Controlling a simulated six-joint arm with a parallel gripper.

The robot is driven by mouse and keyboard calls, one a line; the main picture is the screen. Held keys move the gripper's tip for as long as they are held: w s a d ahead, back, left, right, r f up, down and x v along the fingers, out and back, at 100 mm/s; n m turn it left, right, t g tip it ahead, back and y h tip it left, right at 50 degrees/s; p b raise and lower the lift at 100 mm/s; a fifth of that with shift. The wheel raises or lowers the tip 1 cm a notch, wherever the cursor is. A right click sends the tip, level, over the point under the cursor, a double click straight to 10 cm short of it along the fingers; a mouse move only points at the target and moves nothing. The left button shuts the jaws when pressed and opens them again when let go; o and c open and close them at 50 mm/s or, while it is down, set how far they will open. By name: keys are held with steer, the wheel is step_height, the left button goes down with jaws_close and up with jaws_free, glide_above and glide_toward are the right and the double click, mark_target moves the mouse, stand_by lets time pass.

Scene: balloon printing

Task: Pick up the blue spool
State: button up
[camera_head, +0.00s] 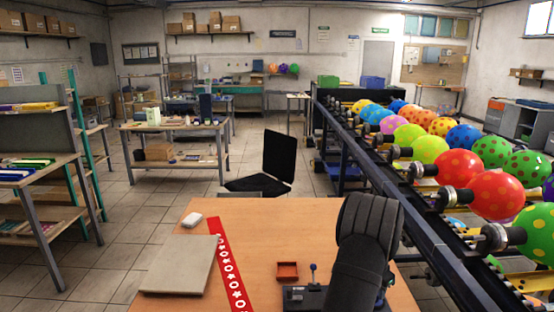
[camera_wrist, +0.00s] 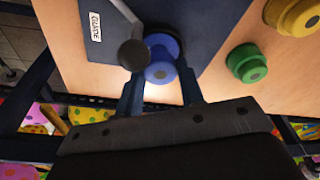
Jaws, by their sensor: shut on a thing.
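The blue spool (camera_wrist: 164,50) is in the upper middle of the wrist view, with its round end toward the camera. My gripper (camera_wrist: 160,82) is shut on it, with one finger on each side. The spool overlaps the edge of a dark blue-grey plate (camera_wrist: 190,15); I cannot tell whether it touches the plate or is lifted clear. In the head view my black arm covers the right part of the wooden table (camera_head: 270,225) and hides the spool and my fingertips.
A black ball knob (camera_wrist: 132,55) is close to the spool's left side. A green spool (camera_wrist: 247,63) and a yellow spool (camera_wrist: 292,15) stand to the right. A small red tray (camera_head: 287,271) lies on the table. A balloon conveyor (camera_head: 400,205) runs along the table's right.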

steer(key=shift+r, duration=0.75)
stand_by(0.3)
steer(key=shift+w+d+v, duration=0.1)
steer(key=shift+d+v, duration=0.05)
steer(key=shift+v, duration=0.85)
steer(key=shift+w+d+v, duration=0.1)
steer(key=shift+d+v, duration=0.1)
steer(key=shift+v, duration=0.8)
steer(key=shift+w+d+v, duration=0.1)
steer(key=shift+d+v, duration=0.05)
steer(key=shift+v, duration=0.85)
steer(key=shift+r, duration=0.1)
